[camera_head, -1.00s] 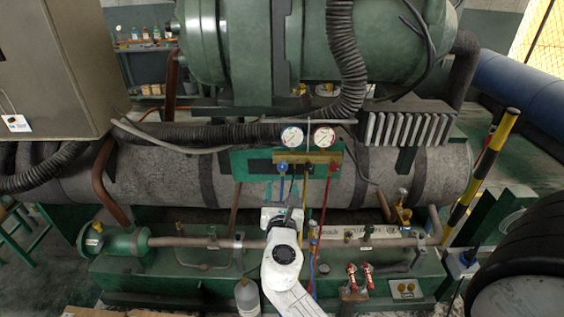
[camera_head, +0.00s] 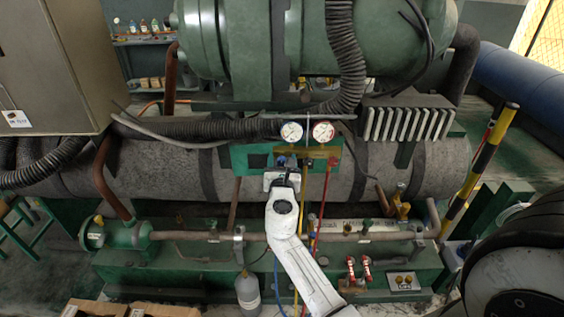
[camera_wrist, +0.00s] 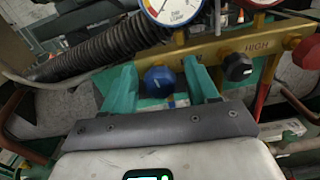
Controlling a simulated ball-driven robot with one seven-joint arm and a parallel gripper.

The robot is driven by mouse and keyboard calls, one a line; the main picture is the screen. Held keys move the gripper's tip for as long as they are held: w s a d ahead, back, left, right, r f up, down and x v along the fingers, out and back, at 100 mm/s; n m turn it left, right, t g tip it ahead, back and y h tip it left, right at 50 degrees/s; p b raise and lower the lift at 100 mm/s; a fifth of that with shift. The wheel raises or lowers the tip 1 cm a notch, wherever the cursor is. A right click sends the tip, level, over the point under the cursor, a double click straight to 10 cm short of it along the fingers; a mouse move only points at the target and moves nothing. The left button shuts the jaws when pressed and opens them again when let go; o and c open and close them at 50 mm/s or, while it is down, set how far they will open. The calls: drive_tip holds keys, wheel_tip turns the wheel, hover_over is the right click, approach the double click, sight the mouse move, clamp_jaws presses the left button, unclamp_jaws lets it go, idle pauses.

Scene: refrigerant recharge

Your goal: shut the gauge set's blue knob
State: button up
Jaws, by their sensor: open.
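The gauge set hangs on the green panel, with a blue-rimmed gauge (camera_head: 291,132) at left and a red-rimmed gauge (camera_head: 323,131) at right. In the wrist view the blue knob (camera_wrist: 159,80) sits at the left part of the yellow manifold (camera_wrist: 210,48), below the blue-rimmed gauge. My gripper (camera_wrist: 160,72) is open, its two teal fingers on either side of the blue knob. A gap shows beside the knob; I cannot tell whether a finger touches it. In the head view my gripper (camera_head: 283,168) largely covers the knob.
A black knob (camera_wrist: 238,67) stands just right of my right finger, and a red knob (camera_wrist: 308,52) is at the manifold's right end. A red hose (camera_head: 322,200) and a yellow hose hang beside my arm. A black corrugated hose (camera_wrist: 95,50) lies to the left.

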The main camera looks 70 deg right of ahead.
drive_tip(key=c, duration=1)
drive_tip(key=shift+c, duration=0.2)
drive_tip(key=shift+f+m+b, duration=0.1)
drive_tip(key=shift+m+b, duration=0.25)
drive_tip(key=shift+m, duration=0.05)
drive_tip(key=m+b, duration=0.2)
drive_tip(key=m, duration=0.2)
drive_tip(key=shift+f+b, duration=0.1)
drive_tip(key=shift+b, duration=0.3)
drive_tip(key=m+b, duration=0.3)
drive_tip(key=m, duration=0.2)
drive_tip(key=shift+b, duration=0.4)
drive_tip(key=m+b, duration=0.4)
drive_tip(key=m, duration=0.1)
drive_tip(key=shift+m, duration=0.4)
drive_tip(key=shift+s+m+b, duration=0.1)
drive_tip(key=shift+m+b, duration=1.25)
drive_tip(key=shift+m, duration=0.75)
